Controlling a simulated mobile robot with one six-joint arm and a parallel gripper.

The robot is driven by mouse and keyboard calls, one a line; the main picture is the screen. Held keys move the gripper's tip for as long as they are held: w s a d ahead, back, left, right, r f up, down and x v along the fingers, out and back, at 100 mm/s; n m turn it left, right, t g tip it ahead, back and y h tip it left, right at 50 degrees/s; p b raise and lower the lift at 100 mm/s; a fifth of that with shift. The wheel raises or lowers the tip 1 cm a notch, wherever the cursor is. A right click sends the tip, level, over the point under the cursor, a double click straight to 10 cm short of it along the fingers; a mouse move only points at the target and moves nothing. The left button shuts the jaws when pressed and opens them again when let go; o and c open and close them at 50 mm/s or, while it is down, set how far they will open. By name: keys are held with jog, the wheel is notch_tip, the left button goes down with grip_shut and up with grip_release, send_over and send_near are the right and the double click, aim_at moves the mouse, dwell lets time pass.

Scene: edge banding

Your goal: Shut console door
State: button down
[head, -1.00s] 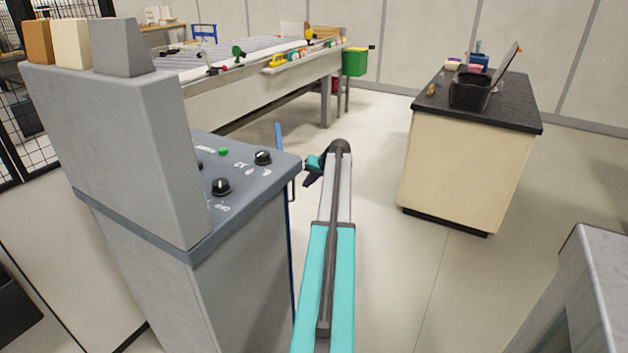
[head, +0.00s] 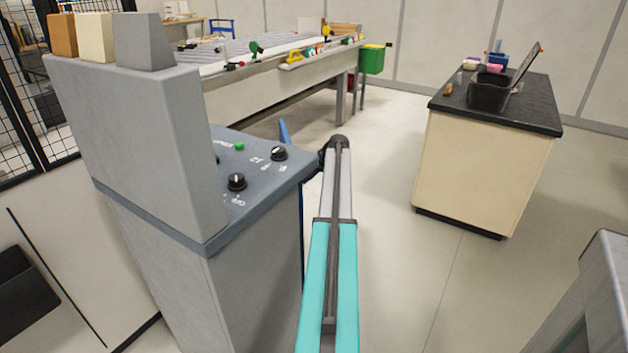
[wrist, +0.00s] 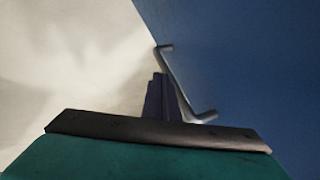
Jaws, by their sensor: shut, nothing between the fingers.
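The console (head: 255,262) is a grey cabinet with a sloped control top, left of my arm in the head view. Its blue door (wrist: 245,65) fills the upper right of the wrist view. In the head view only thin blue parts show, one rising behind the console top (head: 284,131). How far the door stands open cannot be told. A grey bar handle (wrist: 182,88) sticks out from the door. My gripper (wrist: 160,80) is shut and empty, its dark fingers beside the handle on its left; contact is unclear. In the head view my arm largely hides the gripper.
A dark-topped cabinet (head: 480,170) with a black bin (head: 489,91) stands to the right. A long workbench (head: 300,85) with tools is behind. A grey block (head: 600,290) is at the lower right. The floor between the console and cabinet is clear.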

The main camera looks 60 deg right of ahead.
jog(key=shift+w+a, duration=0.2)
jog(key=shift+w, duration=0.05)
jog(key=shift+d, duration=0.1)
jog(key=s+d+r, duration=0.2)
jog(key=s+r, duration=0.6)
jog(key=s, duration=0.1)
jog(key=shift+s, duration=0.15)
dwell(0.4)
jog(key=shift+a, duration=0.1)
